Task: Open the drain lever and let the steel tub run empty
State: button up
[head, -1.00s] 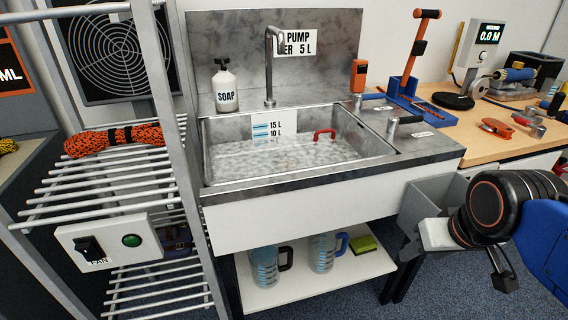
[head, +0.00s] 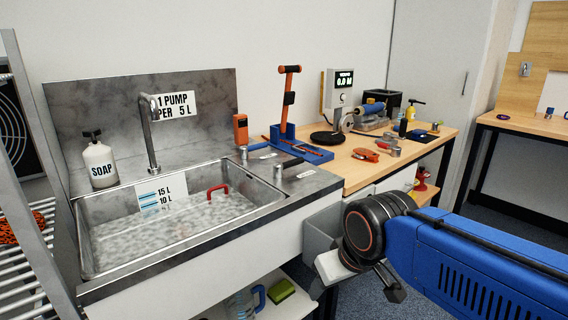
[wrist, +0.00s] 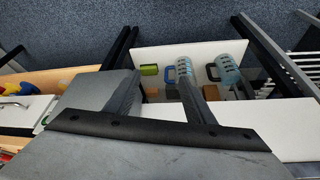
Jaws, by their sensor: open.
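The steel tub (head: 262,209) is in the left half of the head view, with cloudy, foamy water (head: 160,225) in it. The water surface lies below the 10 L mark on the scale plate (head: 161,196). A black-handled lever (head: 290,164) stands on the tub's right deck; a second small lever (head: 247,152) is behind it. Their labels are too small to read, so I cannot tell which is the drain lever. My gripper's fingers show in the wrist view (wrist: 160,80), apart and empty, pointing toward the lower shelf and floor. It touches neither lever.
A soap bottle (head: 100,162) and the tap (head: 150,130) stand behind the tub. A red handle (head: 217,190) rises in the water. Jugs (wrist: 188,72) and a green sponge (wrist: 149,70) are on the shelf below.

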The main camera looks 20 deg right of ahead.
jog(key=c, duration=0.3)
jog(key=shift+w+r, duration=0.2)
jog(key=shift+r, duration=0.1)
jog(key=shift+c, duration=0.2)
notch_tip(320, 180, up, 32)
jog(key=m+g, duration=0.3)
jog(key=m, duration=1.2)
send_over(294, 160)
jog(key=s, duration=0.4)
jog(key=shift+y, duration=0.3)
jog(key=w+f, duration=0.1)
jog(key=f, duration=0.4)
jog(key=w+f, duration=0.1)
jog(key=f, duration=0.5)
jog(key=w+f, duration=0.2)
jog(key=f, duration=0.4)
grip_shut()
